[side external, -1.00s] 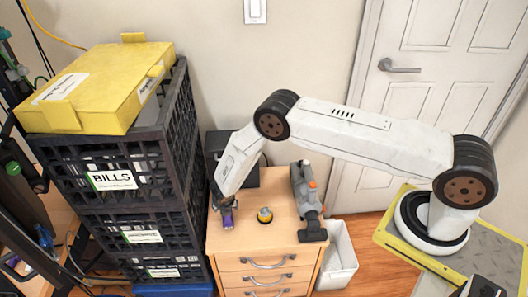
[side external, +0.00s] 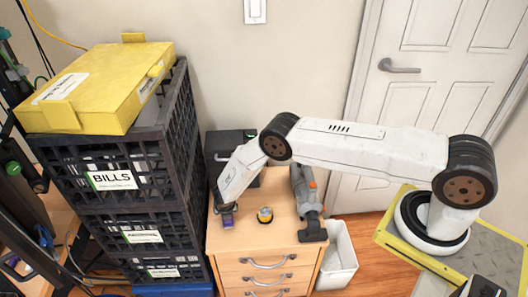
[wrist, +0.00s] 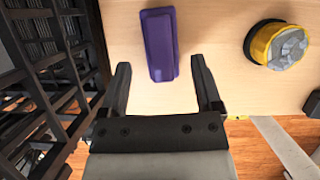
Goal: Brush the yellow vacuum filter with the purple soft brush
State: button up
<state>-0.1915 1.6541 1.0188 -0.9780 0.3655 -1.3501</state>
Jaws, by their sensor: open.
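The purple soft brush (wrist: 160,45) lies on the light wooden cabinet top in the wrist view, its near end between my two open fingertips, with a gap on each side. It also shows as a small purple shape (side external: 228,218) under the end of my arm in the side view, partly hidden. My gripper (wrist: 160,72) is open and empty. The yellow vacuum filter (wrist: 278,45), with a grey pleated top and black base, stands to the right of the brush. In the side view the filter (side external: 265,215) sits near the middle of the cabinet top.
A grey handheld vacuum (side external: 309,205) lies right of the filter. A dark box (side external: 218,148) stands at the back. Black stacked crates (side external: 185,140) rise close on the left, with a yellow folder (side external: 95,85) on top. A white bin (side external: 340,255) stands at the right.

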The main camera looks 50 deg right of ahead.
jog(key=shift+x, duration=1.45)
grip_shut()
jog(key=c, duration=0.7)
grip_release()
jog(key=shift+c, duration=0.2)
grip_shut()
jog(key=shift+r, duration=0.15)
jog(key=shift+r, duration=2.9)
